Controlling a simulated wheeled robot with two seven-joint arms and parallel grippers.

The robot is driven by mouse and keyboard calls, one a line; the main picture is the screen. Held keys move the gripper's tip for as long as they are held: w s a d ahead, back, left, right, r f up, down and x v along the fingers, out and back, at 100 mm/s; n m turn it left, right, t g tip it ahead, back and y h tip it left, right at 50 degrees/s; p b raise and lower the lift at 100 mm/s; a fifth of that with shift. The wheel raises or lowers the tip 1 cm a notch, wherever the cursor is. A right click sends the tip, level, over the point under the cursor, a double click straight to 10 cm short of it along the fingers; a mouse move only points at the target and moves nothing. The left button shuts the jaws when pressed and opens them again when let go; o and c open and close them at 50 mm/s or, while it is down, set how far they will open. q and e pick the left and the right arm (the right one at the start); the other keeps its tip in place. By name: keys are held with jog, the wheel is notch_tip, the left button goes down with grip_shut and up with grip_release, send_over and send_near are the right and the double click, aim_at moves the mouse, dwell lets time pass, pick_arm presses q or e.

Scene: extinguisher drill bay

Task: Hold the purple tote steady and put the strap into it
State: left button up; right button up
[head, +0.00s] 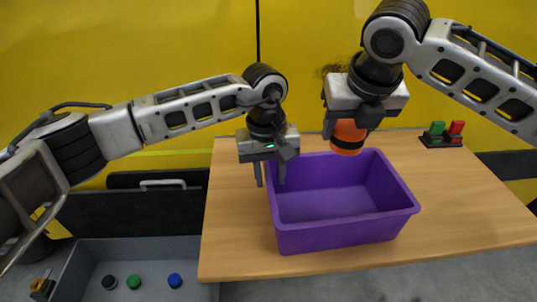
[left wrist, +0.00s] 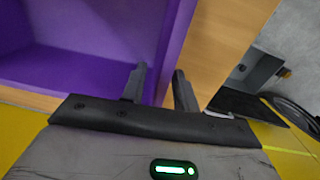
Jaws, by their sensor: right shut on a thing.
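The purple tote (head: 340,232) stands upright on the wooden table, open at the top, and looks empty in the part I see. My left gripper (head: 269,182) is at its left wall. In the left wrist view the left gripper's fingers (left wrist: 160,78) are apart, one inside and one outside the tote's rim (left wrist: 172,50); I cannot tell whether either touches. My right gripper (head: 349,122) is shut on the strap (head: 347,138), an orange roll with a dark band. It holds the strap above the tote's back part. The fingers partly hide the strap.
The wooden table (head: 465,205) is clear to the right of the tote. A dark stand with green and red blocks (head: 441,135) is at its back right. A grey bin (head: 150,255) with black, green and blue round pieces sits lower left. A yellow wall is behind.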

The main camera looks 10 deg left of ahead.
pick_arm(q)
jog(key=shift+d+f, duration=0.15)
jog(key=shift+f, duration=2.5)
grip_shut()
